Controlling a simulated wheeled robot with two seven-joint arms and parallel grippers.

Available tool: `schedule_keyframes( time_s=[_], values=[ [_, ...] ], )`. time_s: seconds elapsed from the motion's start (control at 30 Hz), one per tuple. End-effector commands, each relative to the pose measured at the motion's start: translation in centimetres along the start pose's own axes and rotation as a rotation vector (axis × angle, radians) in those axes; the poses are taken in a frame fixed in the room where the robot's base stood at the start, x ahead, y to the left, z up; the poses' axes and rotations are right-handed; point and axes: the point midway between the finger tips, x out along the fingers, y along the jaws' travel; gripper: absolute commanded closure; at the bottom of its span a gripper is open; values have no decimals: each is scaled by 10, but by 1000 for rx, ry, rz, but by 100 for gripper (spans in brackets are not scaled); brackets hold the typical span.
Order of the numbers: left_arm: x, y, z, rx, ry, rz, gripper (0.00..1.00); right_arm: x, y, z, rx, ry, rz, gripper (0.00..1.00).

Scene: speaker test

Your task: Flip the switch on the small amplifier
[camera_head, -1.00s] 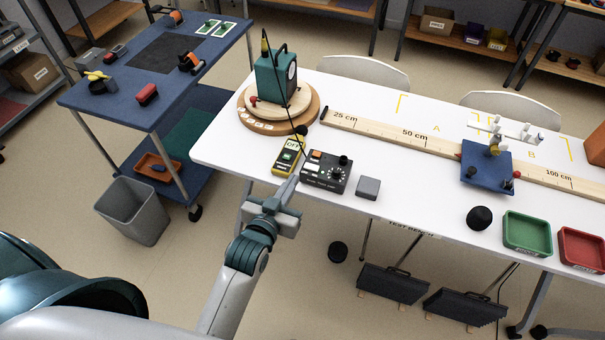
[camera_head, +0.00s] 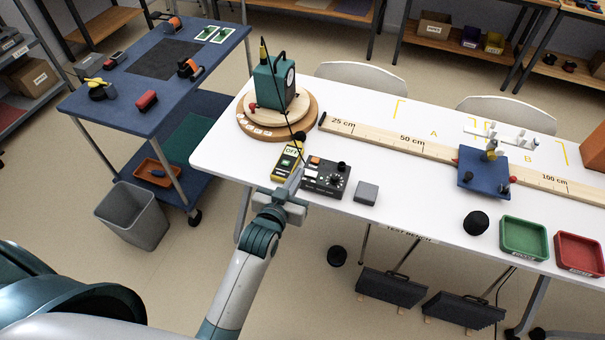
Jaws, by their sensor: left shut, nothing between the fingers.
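The small amplifier (camera_head: 326,180) is a dark box with knobs and an orange patch at its top left. It sits near the front edge of the white table. My left gripper (camera_head: 297,176) is shut and empty. Its fingertips overlap the left edge of the amplifier in the picture, between it and a yellow meter. I cannot tell whether they touch it. The fingers hide part of the amplifier's left side. I cannot make out the switch clearly. My right gripper does not show.
The yellow meter (camera_head: 286,161) with a green display lies left of the amplifier. A grey block (camera_head: 366,193) sits to its right. A teal speaker (camera_head: 272,85) stands on a round wooden turntable (camera_head: 247,122) behind. A wooden ruler (camera_head: 385,137) runs along the white table (camera_head: 222,150).

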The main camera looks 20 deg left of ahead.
Motion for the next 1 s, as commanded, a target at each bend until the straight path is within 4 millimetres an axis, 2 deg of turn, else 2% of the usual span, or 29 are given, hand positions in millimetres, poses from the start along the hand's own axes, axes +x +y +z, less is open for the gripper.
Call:
schedule_keyframes(
  time_s=[0.27, 0.4, 0.6, 1.0],
  values=[
    [46, 0, -2, 0, 0, 0, 100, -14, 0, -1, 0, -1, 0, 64],
    [49, 0, 18, 0, -4, 1, 100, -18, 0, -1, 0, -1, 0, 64],
    [53, 0, 34, -1, -2, 0, 100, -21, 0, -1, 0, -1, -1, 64],
    [54, 0, 39, -1, 0, 0, 100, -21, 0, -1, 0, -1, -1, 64]
  ],
)
